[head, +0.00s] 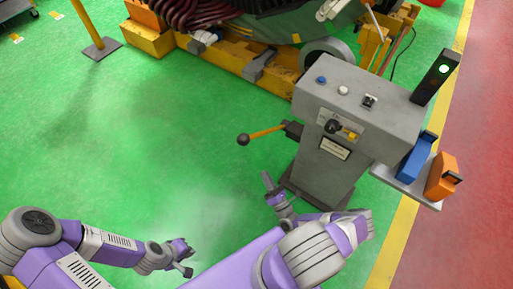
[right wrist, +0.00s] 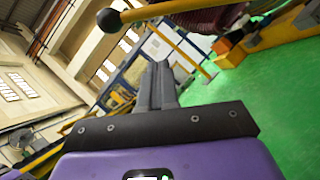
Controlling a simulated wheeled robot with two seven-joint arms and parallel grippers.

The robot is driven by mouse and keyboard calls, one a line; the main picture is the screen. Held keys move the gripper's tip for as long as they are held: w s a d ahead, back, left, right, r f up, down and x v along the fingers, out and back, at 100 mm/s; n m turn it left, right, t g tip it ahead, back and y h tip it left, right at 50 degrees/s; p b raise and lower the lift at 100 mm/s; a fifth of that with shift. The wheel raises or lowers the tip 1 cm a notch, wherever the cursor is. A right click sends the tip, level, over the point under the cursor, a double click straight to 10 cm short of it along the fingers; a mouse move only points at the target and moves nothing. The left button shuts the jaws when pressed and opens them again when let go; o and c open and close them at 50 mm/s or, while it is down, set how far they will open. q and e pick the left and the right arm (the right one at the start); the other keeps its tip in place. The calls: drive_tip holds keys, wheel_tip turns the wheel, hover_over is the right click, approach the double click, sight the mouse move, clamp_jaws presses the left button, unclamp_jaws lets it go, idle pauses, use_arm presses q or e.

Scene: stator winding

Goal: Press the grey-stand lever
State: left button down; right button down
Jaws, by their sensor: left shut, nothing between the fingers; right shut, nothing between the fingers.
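The grey stand (head: 345,125) is at the right of the head view. Its lever (head: 265,133) is a yellow rod with a dark ball knob (head: 243,140), sticking out to the left of the stand. My right gripper (head: 267,180) is shut and empty, below the knob in the picture and apart from it. In the right wrist view, the lever rod (right wrist: 165,9) and its black knob (right wrist: 108,20) show beyond the shut fingers (right wrist: 160,78), near the top edge. My left gripper (head: 187,267) is shut and empty over the floor at lower left.
The stand carries buttons, a knob (head: 333,126) and a post with a green light (head: 443,70). A side shelf (head: 406,186) holds a blue and an orange item. A large yellow-based machine (head: 250,70) stands behind. The green floor left of the lever is clear.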

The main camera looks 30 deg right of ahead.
drive_tip(key=shift+w, duration=0.1)
use_arm(q)
drive_tip(key=shift+f+b, duration=0.95)
drive_tip(key=shift+b, duration=0.05)
use_arm(e)
drive_tip(key=s+d+r+x, duration=0.1)
drive_tip(key=r+x, duration=0.1)
drive_tip(key=x, duration=1)
drive_tip(key=shift+w+d, duration=0.35)
drive_tip(key=shift+d, duration=0.05)
drive_tip(key=shift+r, duration=0.1)
